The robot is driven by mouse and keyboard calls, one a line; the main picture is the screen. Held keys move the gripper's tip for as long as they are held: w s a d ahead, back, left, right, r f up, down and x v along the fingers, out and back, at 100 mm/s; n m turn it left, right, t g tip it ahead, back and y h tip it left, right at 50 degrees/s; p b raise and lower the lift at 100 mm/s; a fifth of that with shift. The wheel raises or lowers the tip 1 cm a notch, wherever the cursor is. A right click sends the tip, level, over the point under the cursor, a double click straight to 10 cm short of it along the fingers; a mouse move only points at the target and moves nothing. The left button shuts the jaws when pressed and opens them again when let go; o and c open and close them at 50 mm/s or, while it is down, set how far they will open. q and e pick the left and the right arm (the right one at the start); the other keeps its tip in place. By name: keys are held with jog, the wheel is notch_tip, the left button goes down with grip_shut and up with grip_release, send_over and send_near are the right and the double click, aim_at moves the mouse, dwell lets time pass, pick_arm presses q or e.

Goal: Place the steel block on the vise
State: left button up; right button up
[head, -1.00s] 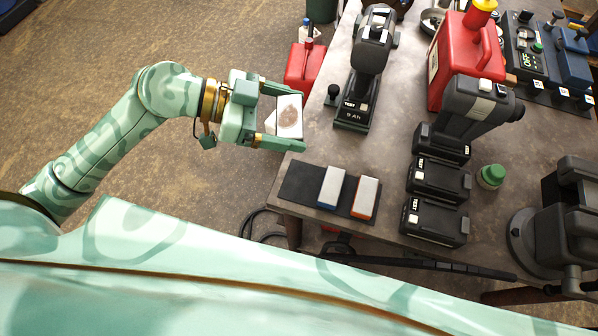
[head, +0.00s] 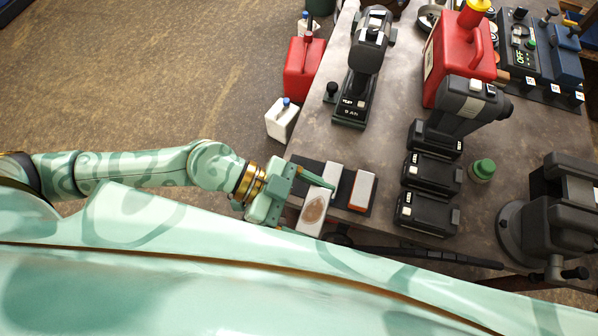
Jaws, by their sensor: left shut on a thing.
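My left gripper (head: 302,203) is shut on a pale block (head: 314,210) with a brown, rust-like patch, probably the steel block. One green finger shows along its far side; the other finger is mostly hidden. The block is over the near left part of the dark mat, at the bench corner; I cannot tell whether it touches the mat. Another pale block (head: 333,172) lies just beyond it, partly hidden. A pale block with an orange edge (head: 363,190) lies to the right. The dark grey vise (head: 570,205) stands at the bench's right side. My right gripper is not in view.
Black batteries (head: 428,213), a drill (head: 465,105) and a green-capped item (head: 483,170) stand between the mat and the vise. A red can (head: 458,60) and another tool (head: 365,60) stand farther back. A white jug (head: 282,120) is on the floor.

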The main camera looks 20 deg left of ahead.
pick_arm(q)
jog(key=w+a+f+b, duration=0.1)
jog(key=w+f+b, duration=0.1)
jog(key=w, duration=0.1)
jog(key=w+a+f+b, duration=0.2)
jog(key=w+f, duration=0.1)
jog(key=w, duration=0.1)
jog(key=w+a+f+b, duration=0.2)
jog(key=w+f+b, duration=0.1)
jog(key=w, duration=0.1)
jog(key=shift+a+f, duration=0.15)
jog(key=shift+w+a+f, duration=0.2)
jog(key=shift+w+f, duration=0.25)
jog(key=shift+w, duration=0.05)
jog(key=shift+w+a+f+b, duration=0.15)
jog(key=shift+f+b, duration=0.1)
jog(key=shift+f, duration=0.6)
jog(key=shift+w+f+b, duration=0.15)
jog(key=shift+f+b, duration=0.05)
jog(key=shift+f, duration=0.6)
jog(key=shift+f, duration=0.2)
jog(key=o, duration=1.2)
jog(key=shift+c, duration=0.2)
jog(key=shift+f, duration=0.1)
